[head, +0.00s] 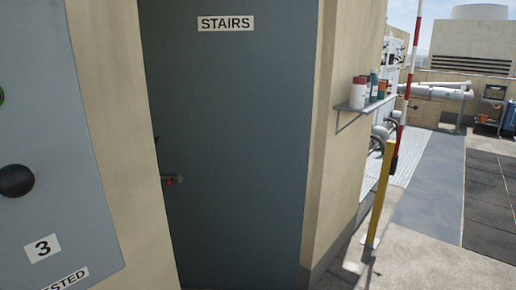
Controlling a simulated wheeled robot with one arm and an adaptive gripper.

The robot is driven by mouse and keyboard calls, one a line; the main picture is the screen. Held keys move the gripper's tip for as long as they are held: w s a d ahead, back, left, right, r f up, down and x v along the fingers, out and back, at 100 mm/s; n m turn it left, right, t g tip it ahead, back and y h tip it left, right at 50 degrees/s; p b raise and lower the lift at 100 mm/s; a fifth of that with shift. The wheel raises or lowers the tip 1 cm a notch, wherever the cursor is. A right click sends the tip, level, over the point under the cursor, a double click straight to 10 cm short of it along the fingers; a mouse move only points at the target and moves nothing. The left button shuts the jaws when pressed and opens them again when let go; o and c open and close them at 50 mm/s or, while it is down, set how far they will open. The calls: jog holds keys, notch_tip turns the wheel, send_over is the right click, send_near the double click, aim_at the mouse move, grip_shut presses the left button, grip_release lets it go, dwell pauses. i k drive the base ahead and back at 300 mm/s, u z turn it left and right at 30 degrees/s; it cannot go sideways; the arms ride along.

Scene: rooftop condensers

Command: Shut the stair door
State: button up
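The stair door (235,120) is a tall grey-blue door in the middle of the head view, with a white STAIRS sign (225,23) near its top. A small handle (174,180) with a reddish part is at its left side, beside the beige wall. The door fills its opening from left to right. I cannot tell whether it is fully shut or slightly ajar. Its bottom edge is below the picture. My gripper is not in view.
A grey panel (60,130) with a black knob (16,181) and a number 3 label is close on the left. At right are a shelf (358,108) with several bottles, a yellow post (380,195) and a red-and-white pole (411,65). Open paved floor (440,255) lies right of the door.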

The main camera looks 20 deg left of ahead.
aim_at(230, 84)
jog(key=i, duration=2.45)
jog(key=u, duration=2.2)
